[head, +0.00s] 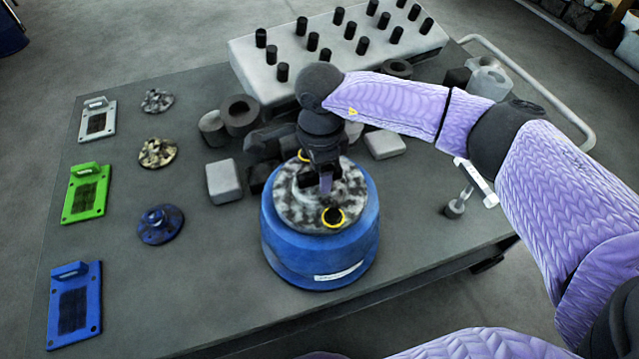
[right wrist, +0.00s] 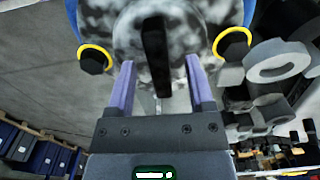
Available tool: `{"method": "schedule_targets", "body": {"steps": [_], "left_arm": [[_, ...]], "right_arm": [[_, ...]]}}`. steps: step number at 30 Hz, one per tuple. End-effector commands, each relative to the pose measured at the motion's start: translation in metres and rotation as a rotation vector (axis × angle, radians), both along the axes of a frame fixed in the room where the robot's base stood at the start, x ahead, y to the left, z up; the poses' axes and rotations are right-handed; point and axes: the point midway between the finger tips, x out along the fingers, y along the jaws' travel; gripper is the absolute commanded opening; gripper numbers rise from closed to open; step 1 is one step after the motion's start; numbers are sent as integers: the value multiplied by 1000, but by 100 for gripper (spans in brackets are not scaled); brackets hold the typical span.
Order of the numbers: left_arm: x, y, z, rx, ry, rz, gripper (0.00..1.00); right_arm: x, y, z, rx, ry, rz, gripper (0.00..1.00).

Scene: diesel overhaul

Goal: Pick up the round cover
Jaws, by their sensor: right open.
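The round cover (head: 350,200) is mottled black and white and lies on top of the blue drum (head: 320,255). It has a raised middle with a dark handle bar, and yellow-ringed black knobs at its edge. My right gripper (head: 326,182) is over the middle of the cover, pointing down, and hides part of it. In the right wrist view the two purple fingers (right wrist: 160,88) are apart, with the black handle (right wrist: 156,52) of the cover (right wrist: 112,22) between them. I cannot tell whether they touch it. My left gripper is out of view.
Small round flanges (head: 160,225) and coloured plates (head: 87,193) lie on the table's left. Grey blocks (head: 223,181) and rings (head: 240,114) stand behind the drum. A pale block with black pegs (head: 262,70) is at the back.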

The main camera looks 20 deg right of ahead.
Motion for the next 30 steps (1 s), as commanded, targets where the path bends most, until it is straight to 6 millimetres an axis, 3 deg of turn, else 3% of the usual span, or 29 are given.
{"method": "schedule_targets", "body": {"steps": [7, 15, 17, 30], "left_arm": [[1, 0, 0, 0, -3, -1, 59], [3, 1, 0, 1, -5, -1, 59], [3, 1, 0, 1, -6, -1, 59], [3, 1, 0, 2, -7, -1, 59]], "right_arm": [[0, 0, -4, 1, -1, 0, 68], [0, 0, -4, 1, -1, 0, 10], [0, 0, -4, 1, -1, 0, 0], [0, 0, -3, 2, -2, 0, 0]]}}
